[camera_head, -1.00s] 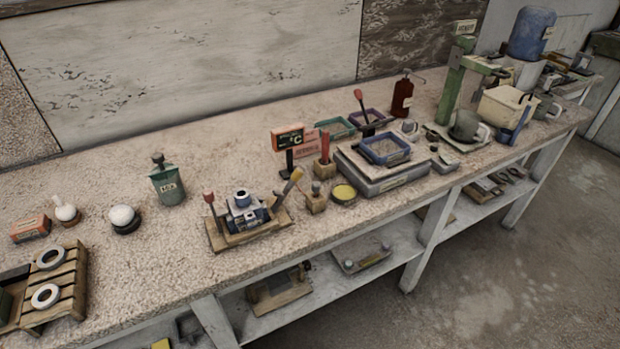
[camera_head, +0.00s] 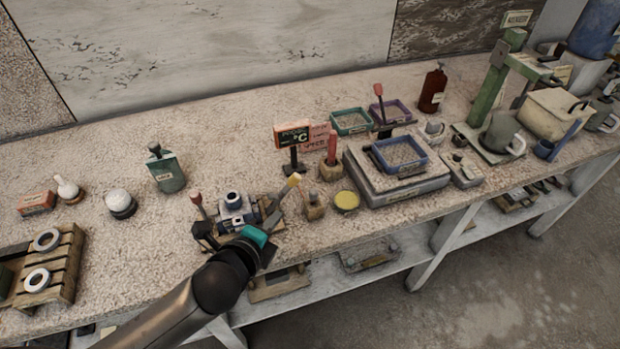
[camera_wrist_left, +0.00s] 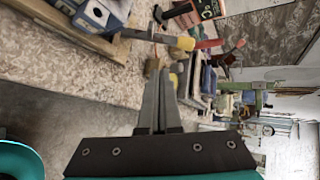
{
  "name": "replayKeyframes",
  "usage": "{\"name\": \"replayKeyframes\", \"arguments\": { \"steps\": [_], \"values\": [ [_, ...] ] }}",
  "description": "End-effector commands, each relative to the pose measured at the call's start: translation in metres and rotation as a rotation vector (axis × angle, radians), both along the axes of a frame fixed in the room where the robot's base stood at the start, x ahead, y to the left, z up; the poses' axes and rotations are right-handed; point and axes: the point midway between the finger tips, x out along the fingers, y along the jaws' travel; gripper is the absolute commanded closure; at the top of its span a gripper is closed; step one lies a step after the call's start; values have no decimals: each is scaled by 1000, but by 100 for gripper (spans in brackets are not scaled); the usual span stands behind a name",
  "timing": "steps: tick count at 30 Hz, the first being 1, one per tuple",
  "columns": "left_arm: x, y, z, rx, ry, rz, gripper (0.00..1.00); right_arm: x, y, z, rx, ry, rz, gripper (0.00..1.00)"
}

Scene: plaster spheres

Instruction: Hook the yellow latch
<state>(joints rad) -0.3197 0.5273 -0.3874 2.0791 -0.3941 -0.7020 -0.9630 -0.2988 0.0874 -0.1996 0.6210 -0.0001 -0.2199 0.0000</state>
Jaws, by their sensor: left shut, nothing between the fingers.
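The yellow latch shows as a lever with a yellow tip (camera_head: 293,181) on the right side of a small blue and grey device (camera_head: 236,212) in the head view. In the left wrist view its yellow end (camera_wrist_left: 184,43) lies just beyond my fingertips, with the blue device (camera_wrist_left: 97,14) at upper left. My left gripper (camera_head: 270,222) reaches in over the bench's front edge, below the lever. Its fingers (camera_wrist_left: 162,72) are shut and hold nothing. A gap to the yellow end seems to show, but contact cannot be judged surely. The arm hides the device's front. My right gripper is not in view.
A red-knobbed lever (camera_head: 196,199) stands left of the device. A wooden block with a handle (camera_head: 313,207), a yellow-topped tin (camera_head: 346,201) and a scale (camera_head: 397,185) stand to the right. The bench top is free behind the device.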

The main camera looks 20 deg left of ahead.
Motion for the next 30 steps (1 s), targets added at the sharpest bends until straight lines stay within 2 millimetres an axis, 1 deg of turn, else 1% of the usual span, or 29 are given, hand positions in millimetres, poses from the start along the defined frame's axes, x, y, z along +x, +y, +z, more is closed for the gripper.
{"name": "replayKeyframes", "arguments": {
  "steps": [1, 3, 6, 9, 16, 20, 23, 26, 30],
  "values": [
    [3, -3, 9, 53, -31, -50, 100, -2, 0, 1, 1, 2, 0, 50],
    [7, -6, 17, 110, -65, -102, 100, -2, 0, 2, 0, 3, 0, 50],
    [8, -9, 23, 157, -93, -146, 100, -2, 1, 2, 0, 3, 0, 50],
    [9, -10, 25, 173, -101, -159, 100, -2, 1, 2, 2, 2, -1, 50],
    [9, -10, 25, 172, -100, -158, 100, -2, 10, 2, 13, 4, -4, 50],
    [11, -10, 24, 171, -100, -157, 100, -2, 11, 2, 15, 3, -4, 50],
    [18, -11, 21, 171, -101, -156, 100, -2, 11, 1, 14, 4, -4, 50],
    [29, -12, 16, 171, -102, -155, 100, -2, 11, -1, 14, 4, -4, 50],
    [49, -14, 6, 171, -101, -156, 100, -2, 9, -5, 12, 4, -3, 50]
  ]
}}
